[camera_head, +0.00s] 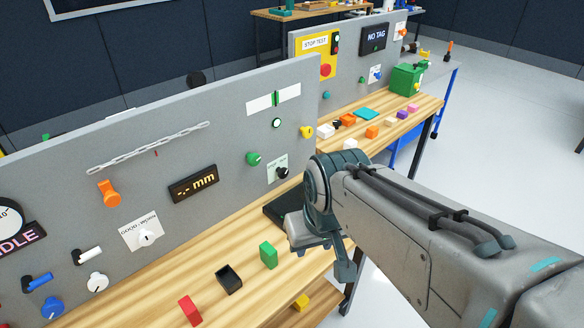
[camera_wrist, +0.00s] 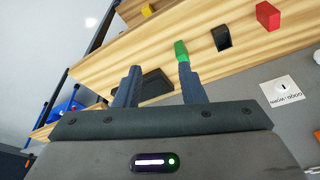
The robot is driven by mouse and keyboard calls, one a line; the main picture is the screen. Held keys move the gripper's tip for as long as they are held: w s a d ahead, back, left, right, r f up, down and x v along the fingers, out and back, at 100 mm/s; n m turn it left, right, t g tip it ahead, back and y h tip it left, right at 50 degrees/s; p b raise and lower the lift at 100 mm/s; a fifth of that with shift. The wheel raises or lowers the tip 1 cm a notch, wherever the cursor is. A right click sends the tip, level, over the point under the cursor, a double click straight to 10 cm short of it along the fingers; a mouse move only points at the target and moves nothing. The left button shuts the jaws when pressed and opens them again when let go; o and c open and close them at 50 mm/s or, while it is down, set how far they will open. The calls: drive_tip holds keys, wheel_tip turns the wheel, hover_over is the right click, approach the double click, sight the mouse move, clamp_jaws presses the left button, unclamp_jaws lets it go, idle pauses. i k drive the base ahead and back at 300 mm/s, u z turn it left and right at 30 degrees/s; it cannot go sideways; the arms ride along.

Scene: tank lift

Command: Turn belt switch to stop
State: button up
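A black knob (camera_head: 281,172) on a white card sits low at the right end of the near grey panel, close to my arm. The card's lettering is too small to read, so I cannot tell whether this is the belt switch. A white knob (camera_head: 146,238) on a card reading "GOOD - WORN" is further left; it also shows in the wrist view (camera_wrist: 282,88). My gripper (camera_wrist: 160,66) has its two fingers apart with nothing held between them. It is above the near bench, facing down towards the wood; the head view mostly hides it behind my arm.
The near bench (camera_head: 170,275) carries a green block (camera_head: 268,255), a small black box (camera_head: 229,279), a red block (camera_head: 190,310) and a dark tray (camera_head: 283,212). The panel also has an orange handle (camera_head: 110,193) and a green knob (camera_head: 253,158). Open floor lies right.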

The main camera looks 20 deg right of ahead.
sight(283, 173)
drive_tip(key=z, duration=0.1)
drive_tip(key=k, duration=0.75)
drive_tip(key=z, duration=0.9)
drive_tip(key=i, duration=1.1)
drive_tip(key=u, duration=0.2)
